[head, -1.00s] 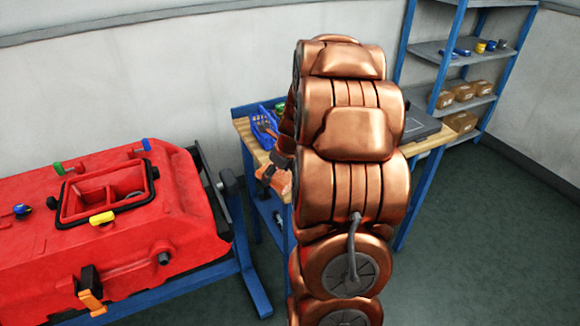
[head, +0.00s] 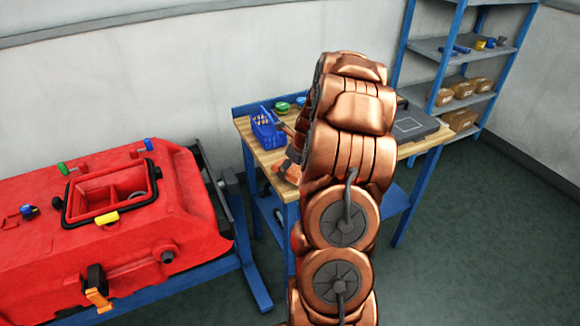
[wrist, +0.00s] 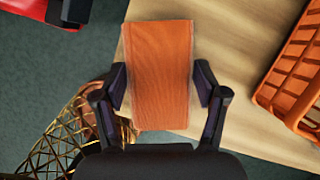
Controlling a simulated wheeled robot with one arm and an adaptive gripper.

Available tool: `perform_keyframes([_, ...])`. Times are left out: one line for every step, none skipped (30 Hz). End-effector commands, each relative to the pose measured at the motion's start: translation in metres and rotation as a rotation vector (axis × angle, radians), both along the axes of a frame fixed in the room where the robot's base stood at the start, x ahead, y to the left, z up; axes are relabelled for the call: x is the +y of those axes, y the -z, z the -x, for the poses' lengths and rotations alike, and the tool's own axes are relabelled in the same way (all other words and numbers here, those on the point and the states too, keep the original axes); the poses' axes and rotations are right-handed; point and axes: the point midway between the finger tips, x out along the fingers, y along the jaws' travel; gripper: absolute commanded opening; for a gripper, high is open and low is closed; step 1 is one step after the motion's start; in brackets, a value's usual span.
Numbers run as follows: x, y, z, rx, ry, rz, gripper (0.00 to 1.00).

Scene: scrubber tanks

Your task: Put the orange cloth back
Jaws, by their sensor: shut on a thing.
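The orange cloth (wrist: 160,75) is a flat, upright-looking rectangle in the middle of the wrist view. My gripper (wrist: 160,86) is shut on it, one dark finger at each side edge. The cloth is over the left edge of the wooden bench top (wrist: 225,60). I cannot tell whether it touches the wood. In the head view a small orange patch (head: 288,172) shows at the bench's left end, beside my arm, which hides most of my gripper there.
An orange slotted basket (wrist: 296,75) stands on the bench to the right. A blue basket (head: 267,130) sits at its back left. A red tank (head: 130,235) stands left of the bench. A gold wire mesh (wrist: 72,135) shows low at left in the wrist view. Shelves (head: 465,88) stand behind.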

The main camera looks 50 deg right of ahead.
Motion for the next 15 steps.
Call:
perform_keyframes([0.0010, 0.0036, 0.0001, 0.001, 0.000, -0.003, 0.44])
perform_keyframes([0.0007, 0.0059, 0.0001, 0.001, 0.001, -0.003, 0.44])
perform_keyframes([0.0001, 0.0077, 0.0000, 0.000, 0.002, -0.001, 0.44])
perform_keyframes([-0.0002, 0.0082, -0.0001, 0.000, 0.002, 0.000, 0.44])
perform_keyframes([-0.0005, 0.0084, -0.0001, -0.001, 0.003, 0.001, 0.44])
perform_keyframes([-0.0006, 0.0083, -0.0002, -0.001, 0.002, 0.001, 0.44])
perform_keyframes([-0.0006, 0.0081, -0.0003, -0.001, 0.002, 0.001, 0.44])
perform_keyframes([-0.0005, 0.0082, -0.0002, -0.001, 0.002, 0.001, 0.44])
perform_keyframes([-0.0006, 0.0080, -0.0002, -0.001, 0.002, 0.001, 0.44])
perform_keyframes([-0.0006, 0.0083, -0.0002, -0.001, 0.002, 0.001, 0.44])
perform_keyframes([-0.0005, 0.0087, -0.0002, -0.001, 0.002, 0.001, 0.44])
perform_keyframes([-0.0005, 0.0096, -0.0001, -0.001, 0.001, 0.000, 0.44])
perform_keyframes([-0.0005, 0.0104, -0.0001, -0.001, 0.002, 0.000, 0.44])
perform_keyframes([-0.0006, 0.0106, -0.0002, -0.001, 0.002, 0.001, 0.74])
perform_keyframes([-0.0006, 0.0105, -0.0002, -0.001, 0.002, 0.001, 0.78])
